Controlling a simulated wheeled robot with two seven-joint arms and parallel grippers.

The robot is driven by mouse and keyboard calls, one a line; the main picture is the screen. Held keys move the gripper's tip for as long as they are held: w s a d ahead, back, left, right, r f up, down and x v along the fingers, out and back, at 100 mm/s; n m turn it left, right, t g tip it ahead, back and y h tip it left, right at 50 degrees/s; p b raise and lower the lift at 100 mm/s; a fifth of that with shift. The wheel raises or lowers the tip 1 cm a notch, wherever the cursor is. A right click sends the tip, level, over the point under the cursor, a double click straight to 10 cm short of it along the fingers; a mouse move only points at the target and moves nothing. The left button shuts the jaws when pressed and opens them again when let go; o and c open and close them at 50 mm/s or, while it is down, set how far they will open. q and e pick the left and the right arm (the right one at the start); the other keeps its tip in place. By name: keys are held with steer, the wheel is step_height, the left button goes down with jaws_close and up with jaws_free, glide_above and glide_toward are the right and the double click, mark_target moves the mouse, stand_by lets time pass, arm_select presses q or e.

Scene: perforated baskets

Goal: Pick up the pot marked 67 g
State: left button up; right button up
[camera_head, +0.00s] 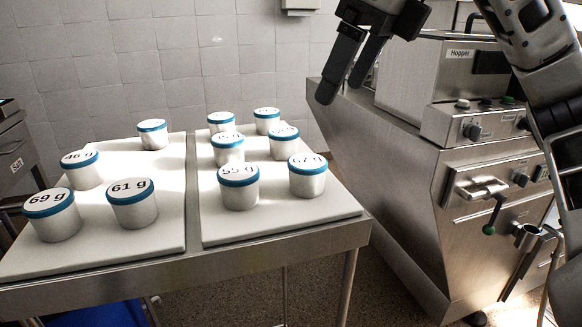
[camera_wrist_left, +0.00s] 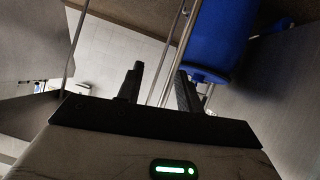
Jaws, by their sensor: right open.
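The pot that seems to be marked 67 g (camera_head: 307,184) is a pale cylinder with a blue-rimmed white lid. It stands upright at the front right of the right-hand white board, and its label is seen at a steep slant. The pot marked 55 g (camera_head: 239,195) stands just left of it. My right gripper (camera_head: 341,88) is open and empty, in the air above and right of the pots, in front of the hopper machine. My left gripper (camera_wrist_left: 160,70) shows only in the left wrist view, its fingers apart with nothing between them.
Several similar pots stand on two boards, including 69 g (camera_head: 54,222), 61 g (camera_head: 134,211) and 46 g (camera_head: 82,175). The steel table (camera_head: 190,270) ends just right of the boards. The steel hopper machine (camera_head: 400,170) stands close on the right. A blue object (camera_wrist_left: 217,40) shows beyond my left fingers.

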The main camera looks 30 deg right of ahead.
steer(key=b, duration=0.3)
glide_toward(312, 162)
steer(key=x, duration=0.5)
steer(key=shift+a, duration=0.2)
steer(key=x, duration=0.5)
steer(key=shift+w+d+f, duration=0.1)
steer(key=shift+d+f, duration=0.05)
steer(key=shift+w+f, duration=0.25)
steer(key=shift+f, duration=0.25)
arm_select(q)
steer(key=shift+s+d+f, duration=0.15)
steer(key=shift+s+f, duration=0.05)
steer(key=shift+f, duration=0.6)
arm_select(e)
steer(key=c, duration=1.1)
